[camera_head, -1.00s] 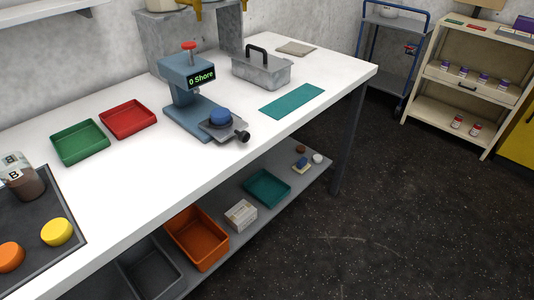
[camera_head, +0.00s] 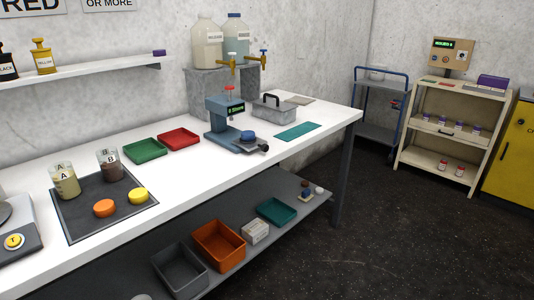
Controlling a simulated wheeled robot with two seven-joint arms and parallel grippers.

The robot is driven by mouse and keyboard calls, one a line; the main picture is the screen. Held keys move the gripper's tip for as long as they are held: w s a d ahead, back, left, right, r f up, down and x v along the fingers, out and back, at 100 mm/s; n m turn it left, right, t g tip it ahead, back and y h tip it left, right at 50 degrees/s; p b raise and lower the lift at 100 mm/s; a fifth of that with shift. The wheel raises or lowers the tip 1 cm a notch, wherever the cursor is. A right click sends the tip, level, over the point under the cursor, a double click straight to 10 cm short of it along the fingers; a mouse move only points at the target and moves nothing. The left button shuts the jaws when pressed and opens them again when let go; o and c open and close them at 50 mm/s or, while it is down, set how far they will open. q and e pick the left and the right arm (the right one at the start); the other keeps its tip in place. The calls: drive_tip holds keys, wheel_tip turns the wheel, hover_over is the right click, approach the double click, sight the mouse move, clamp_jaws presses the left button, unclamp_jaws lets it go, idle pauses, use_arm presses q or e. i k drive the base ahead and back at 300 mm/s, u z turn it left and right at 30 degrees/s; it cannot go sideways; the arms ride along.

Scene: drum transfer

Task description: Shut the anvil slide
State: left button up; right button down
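The blue-grey hardness tester (camera_head: 222,124) with a lit green display stands on the white bench. Its anvil slide (camera_head: 250,146) sticks out of the base toward the front right, with a dark knob (camera_head: 264,148) at its end. A blue round piece (camera_head: 248,135) sits on the slide. The slide looks pulled out from under the tester's head. Neither of my grippers shows in the view.
Beakers and pucks stand on a dark mat (camera_head: 72,224). The floor (camera_head: 400,235) at right is clear.

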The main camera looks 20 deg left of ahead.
sight(258, 142)
drive_tip(key=u, duration=0.75)
drive_tip(key=i, duration=0.8)
drive_tip(key=u, duration=0.55)
